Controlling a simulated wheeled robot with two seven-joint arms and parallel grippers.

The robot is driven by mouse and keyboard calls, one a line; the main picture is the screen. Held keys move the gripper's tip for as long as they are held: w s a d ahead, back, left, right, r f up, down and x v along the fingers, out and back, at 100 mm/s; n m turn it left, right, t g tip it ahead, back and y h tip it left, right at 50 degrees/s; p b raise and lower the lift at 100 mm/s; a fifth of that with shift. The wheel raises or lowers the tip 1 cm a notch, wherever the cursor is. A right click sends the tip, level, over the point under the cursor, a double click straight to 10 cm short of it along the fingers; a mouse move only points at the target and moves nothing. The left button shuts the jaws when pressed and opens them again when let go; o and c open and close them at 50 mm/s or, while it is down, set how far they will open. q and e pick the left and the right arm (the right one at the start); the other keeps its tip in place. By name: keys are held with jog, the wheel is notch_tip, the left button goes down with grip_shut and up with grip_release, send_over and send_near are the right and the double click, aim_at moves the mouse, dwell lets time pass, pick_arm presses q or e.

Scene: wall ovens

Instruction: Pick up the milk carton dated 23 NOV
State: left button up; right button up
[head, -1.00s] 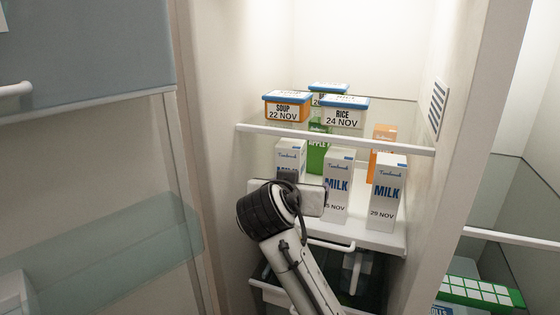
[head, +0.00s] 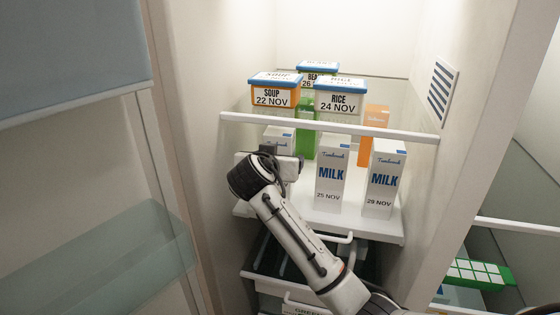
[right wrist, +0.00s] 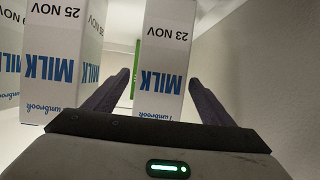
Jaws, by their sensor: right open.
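The milk carton dated 23 NOV (right wrist: 165,50) shows upside down in the right wrist view, between the two fingers of my open right gripper (right wrist: 158,78). I cannot tell if the fingers touch it. In the head view this carton (head: 279,137) stands leftmost on the shelf, mostly hidden by my right gripper (head: 285,160). The milk carton dated 25 NOV (head: 329,175) stands to its right; it also shows left of the fingers in the right wrist view (right wrist: 66,60). My left gripper is not in view.
Another milk carton (head: 384,178), dated 28 or 29 NOV, stands at right. Green (head: 306,140) and orange (head: 374,130) cartons stand behind. A white rail (head: 325,127) crosses above the milk; soup (head: 272,92) and rice (head: 340,98) tubs sit on the upper shelf. A drawer (head: 275,284) is below.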

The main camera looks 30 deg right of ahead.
jog(key=shift+w+d+f, duration=0.25)
jog(key=shift+w+d, duration=0.15)
jog(key=c, duration=1.8)
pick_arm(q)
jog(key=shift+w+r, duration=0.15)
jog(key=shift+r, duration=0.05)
pick_arm(e)
jog(key=shift+r, duration=0.25)
grip_shut()
jog(key=shift+r, duration=0.1)
